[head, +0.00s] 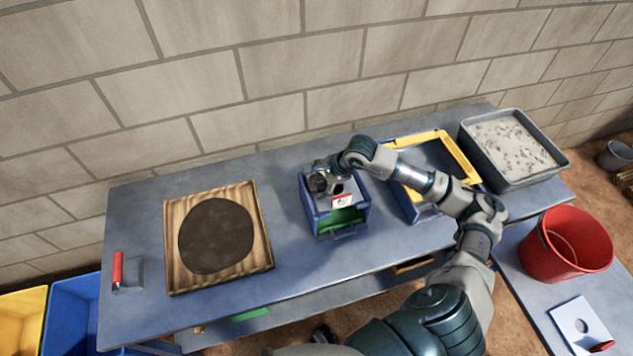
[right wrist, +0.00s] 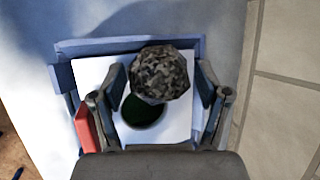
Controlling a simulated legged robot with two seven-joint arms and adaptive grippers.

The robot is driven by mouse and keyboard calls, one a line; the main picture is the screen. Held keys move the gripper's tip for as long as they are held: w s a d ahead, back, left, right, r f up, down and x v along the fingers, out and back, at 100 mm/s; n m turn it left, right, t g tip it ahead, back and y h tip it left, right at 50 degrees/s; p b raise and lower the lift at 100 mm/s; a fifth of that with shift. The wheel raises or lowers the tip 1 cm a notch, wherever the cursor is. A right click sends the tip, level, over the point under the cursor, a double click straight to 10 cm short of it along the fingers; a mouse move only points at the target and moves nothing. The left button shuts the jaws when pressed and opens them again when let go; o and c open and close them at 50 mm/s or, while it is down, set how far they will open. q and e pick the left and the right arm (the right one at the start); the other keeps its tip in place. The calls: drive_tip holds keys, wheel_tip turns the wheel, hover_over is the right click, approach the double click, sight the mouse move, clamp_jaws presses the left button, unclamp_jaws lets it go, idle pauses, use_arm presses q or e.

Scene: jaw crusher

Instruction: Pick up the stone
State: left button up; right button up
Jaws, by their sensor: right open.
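The stone (right wrist: 160,73) is a grey, rough lump. It shows in the right wrist view above a white plate (right wrist: 90,72) with a round dark hole, and it partly covers the hole's upper edge. In the head view the stone (head: 317,183) is small, at the blue box (head: 355,217) in the middle of the table. My right gripper (right wrist: 160,90) is open, with one finger on each side of the stone. Gaps show between the fingers and the stone. In the head view my right gripper (head: 322,170) is over the box's back left part. My left gripper is not seen.
A wooden board with a dark round patch (head: 215,235) lies left on the table (head: 135,220). A blue and yellow box (head: 445,145) and a grey tray of gravel (head: 510,145) stand right. A red bucket (head: 567,243) stands on a lower surface. A brick wall is behind.

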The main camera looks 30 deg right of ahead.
drive_tip(key=shift+d, duration=0.3)
drive_tip(key=c, duration=1.1)
drive_tip(key=shift+c, duration=0.6)
drive_tip(key=shift+a, duration=0.1)
